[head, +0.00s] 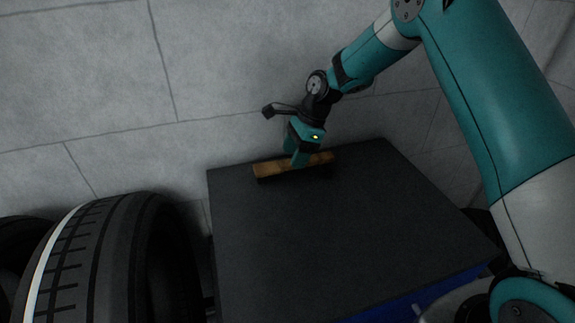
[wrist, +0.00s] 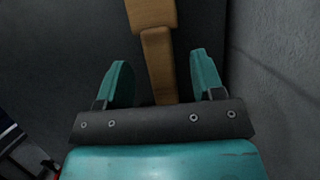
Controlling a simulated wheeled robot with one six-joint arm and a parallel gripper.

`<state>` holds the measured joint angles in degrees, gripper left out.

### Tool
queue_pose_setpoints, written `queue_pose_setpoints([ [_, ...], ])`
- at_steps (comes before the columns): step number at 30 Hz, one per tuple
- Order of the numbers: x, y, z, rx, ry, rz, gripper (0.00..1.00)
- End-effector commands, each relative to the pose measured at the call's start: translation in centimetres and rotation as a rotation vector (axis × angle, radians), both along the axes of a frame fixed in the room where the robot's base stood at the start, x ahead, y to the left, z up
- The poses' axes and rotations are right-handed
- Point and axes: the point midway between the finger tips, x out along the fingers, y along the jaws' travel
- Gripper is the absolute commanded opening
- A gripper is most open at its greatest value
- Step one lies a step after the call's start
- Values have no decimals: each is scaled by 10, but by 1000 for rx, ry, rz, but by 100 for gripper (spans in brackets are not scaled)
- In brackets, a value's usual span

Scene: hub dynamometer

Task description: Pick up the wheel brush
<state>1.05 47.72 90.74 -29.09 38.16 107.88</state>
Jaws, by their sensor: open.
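The wheel brush (head: 268,169) lies on the dark top of a cart near its back edge in the head view. It has a wooden body with dark parts beneath it. In the wrist view the wooden handle (wrist: 160,65) runs from the top middle down between the fingers. My gripper (head: 298,160) is over the brush in the head view, its fingers at the handle. In the wrist view my gripper (wrist: 158,82) is open, with a finger on each side of the handle and visible gaps. The lower end of the handle is hidden behind the gripper body.
The cart top (head: 330,240) is otherwise bare, with blue below its front edge. A large tyre (head: 95,265) stands left of the cart. A grey wall (wrist: 280,60) rises close on the right in the wrist view.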

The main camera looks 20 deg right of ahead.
Motion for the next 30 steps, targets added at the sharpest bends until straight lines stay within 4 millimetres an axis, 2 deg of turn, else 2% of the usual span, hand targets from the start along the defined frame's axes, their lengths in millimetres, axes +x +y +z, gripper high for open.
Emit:
queue_pose_setpoints([
  [6,-1,11,-28,0,2,1,62],
  [14,-1,12,-33,0,0,1,62],
  [15,-1,12,-33,0,0,1,59],
  [22,-1,12,-33,0,0,1,7],
  [30,-1,12,-32,0,-1,1,5],
])
